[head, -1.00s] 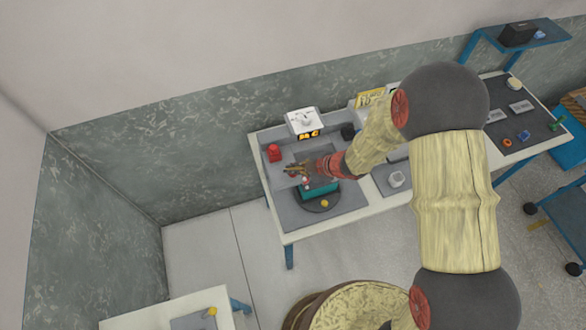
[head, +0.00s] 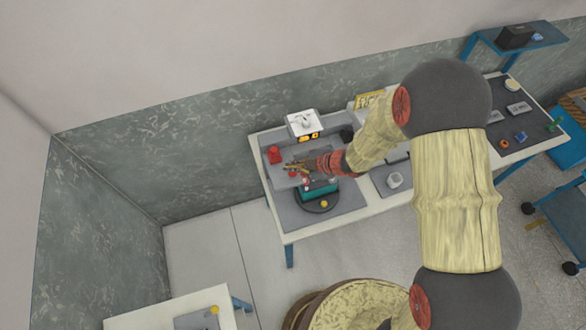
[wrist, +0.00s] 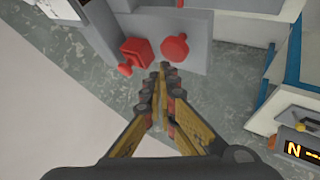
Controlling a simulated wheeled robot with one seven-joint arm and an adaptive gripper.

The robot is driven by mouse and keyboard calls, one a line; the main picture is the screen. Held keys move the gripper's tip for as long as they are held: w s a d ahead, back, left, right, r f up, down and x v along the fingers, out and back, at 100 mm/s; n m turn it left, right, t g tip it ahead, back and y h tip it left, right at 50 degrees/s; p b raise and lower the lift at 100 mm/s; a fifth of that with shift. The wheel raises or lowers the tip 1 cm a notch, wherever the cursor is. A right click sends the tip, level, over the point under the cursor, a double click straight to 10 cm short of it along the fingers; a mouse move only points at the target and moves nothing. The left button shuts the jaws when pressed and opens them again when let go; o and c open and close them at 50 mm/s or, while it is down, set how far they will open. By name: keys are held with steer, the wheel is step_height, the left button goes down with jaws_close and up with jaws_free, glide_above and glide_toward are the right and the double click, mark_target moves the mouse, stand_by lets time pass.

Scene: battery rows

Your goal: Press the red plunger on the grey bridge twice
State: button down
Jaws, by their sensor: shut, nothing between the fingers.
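My gripper (head: 288,167) is over the left part of the table, its fingers shut and empty. In the wrist view its fingertips (wrist: 162,68) meet just beside a red round-headed piece (wrist: 175,47), which looks like the plunger. This piece is on a grey block (wrist: 190,22), likely the bridge. I cannot tell whether the fingertips touch it. A red boxy piece (wrist: 135,52) with a small red knob is left of it. In the head view small red spots show under the gripper, and the bridge is partly hidden there.
A red block (head: 274,155) stands at the table's left. A white box (head: 302,121) with an orange display is behind the gripper. A teal block (head: 318,190) sits on a dark round disc (head: 316,206) in front. My arm covers the table's middle.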

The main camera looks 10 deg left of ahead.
mark_target(292, 173)
step_height(292, 173, up, 5)
steer(key=p, duration=0.4)
stand_by(0.4)
stand_by(0.7)
